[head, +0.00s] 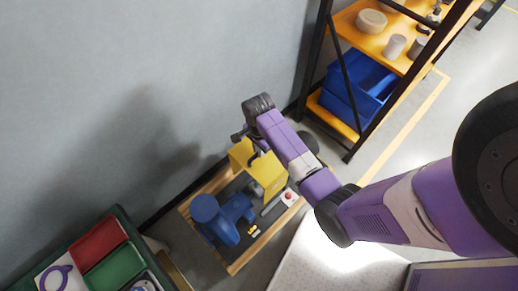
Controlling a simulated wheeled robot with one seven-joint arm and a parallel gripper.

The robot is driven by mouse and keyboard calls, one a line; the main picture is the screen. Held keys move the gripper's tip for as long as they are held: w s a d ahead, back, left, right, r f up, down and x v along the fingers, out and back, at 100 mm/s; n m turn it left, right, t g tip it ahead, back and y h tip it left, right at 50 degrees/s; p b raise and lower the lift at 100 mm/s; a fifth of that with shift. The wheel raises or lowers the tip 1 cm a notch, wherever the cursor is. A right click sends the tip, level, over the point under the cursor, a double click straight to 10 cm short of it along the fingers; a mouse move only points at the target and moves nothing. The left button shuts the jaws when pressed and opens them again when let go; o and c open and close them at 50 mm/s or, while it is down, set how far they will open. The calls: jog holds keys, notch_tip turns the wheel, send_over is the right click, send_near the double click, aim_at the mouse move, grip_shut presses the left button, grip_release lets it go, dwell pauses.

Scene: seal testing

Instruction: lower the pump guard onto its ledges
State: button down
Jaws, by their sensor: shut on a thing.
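The yellow pump guard (269,174) is at the far end of a wood-framed skid (236,267), beside the wall. My gripper (252,150) is at the guard's top and is shut on it, with the arm reaching in from the right. The fingertips are small and partly hidden. A blue pump (220,217) sits on the dark deck of the skid, in front of the guard. The ledges are hidden, and I cannot tell whether the guard touches them or hangs above.
A red button (288,197) is on the skid's right side. A dark green cart (120,212) with red and green trays stands at lower left. A shelf rack (355,125) with blue bins stands at upper right. The grey wall (120,90) is close behind the skid.

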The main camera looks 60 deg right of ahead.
aim_at(259, 160)
jog(key=shift+f+b, duration=2.9)
jog(key=shift+f, duration=1.8)
jog(key=shift+f+b, duration=1.95)
jog(key=shift+f, duration=0.8)
